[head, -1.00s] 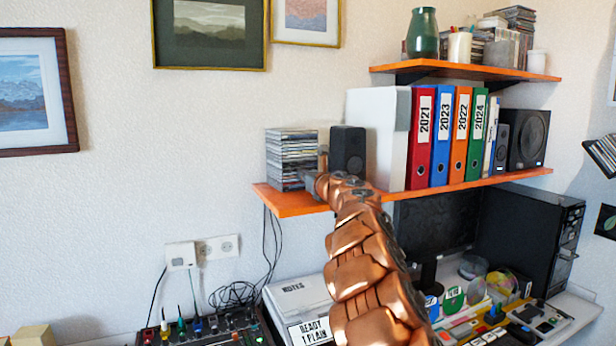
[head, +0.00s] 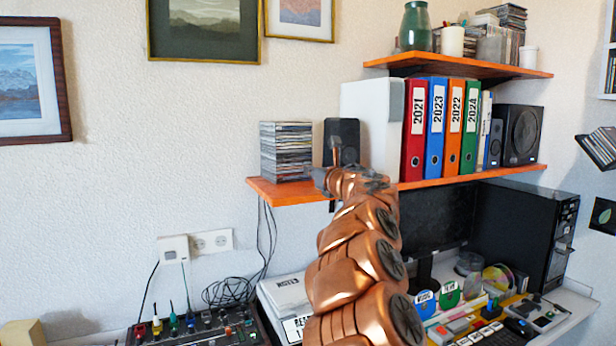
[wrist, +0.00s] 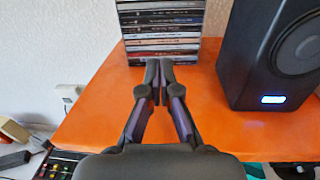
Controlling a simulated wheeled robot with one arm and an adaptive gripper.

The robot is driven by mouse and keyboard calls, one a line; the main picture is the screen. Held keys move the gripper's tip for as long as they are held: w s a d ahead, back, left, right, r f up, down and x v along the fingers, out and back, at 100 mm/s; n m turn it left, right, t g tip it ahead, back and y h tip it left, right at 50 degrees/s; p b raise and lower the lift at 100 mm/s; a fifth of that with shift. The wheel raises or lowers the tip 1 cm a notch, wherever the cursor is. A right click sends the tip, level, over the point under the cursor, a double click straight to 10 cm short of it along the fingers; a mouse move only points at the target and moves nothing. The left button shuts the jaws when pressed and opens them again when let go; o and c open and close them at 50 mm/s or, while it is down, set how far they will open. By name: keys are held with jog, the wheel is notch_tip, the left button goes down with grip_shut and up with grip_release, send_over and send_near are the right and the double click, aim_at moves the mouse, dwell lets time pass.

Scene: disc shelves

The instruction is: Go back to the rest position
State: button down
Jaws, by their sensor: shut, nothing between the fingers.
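My gripper (wrist: 158,75) shows in the wrist view, shut and empty, with its fingertips together in front of the stack of disc cases (wrist: 160,30). The stack also shows in the head view (head: 286,152), standing at the left end of the lower orange shelf (head: 290,192). The small black speaker (wrist: 275,50) stands to the right of the gripper. In the head view my copper arm reaches up to the shelf edge, and the gripper there is mostly hidden behind the wrist. I cannot tell whether the fingertips touch the cases.
Binders (head: 440,128), a white box (head: 370,130) and a larger speaker (head: 517,135) fill the shelf to the right. Open wall lies left of the shelf.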

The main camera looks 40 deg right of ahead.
jog(key=s, duration=0.1)
jog(key=s+b, duration=0.1)
jog(key=s, duration=0.3)
jog(key=shift+s+a, duration=0.2)
jog(key=shift+a, duration=0.2)
jog(key=shift+r, duration=0.1)
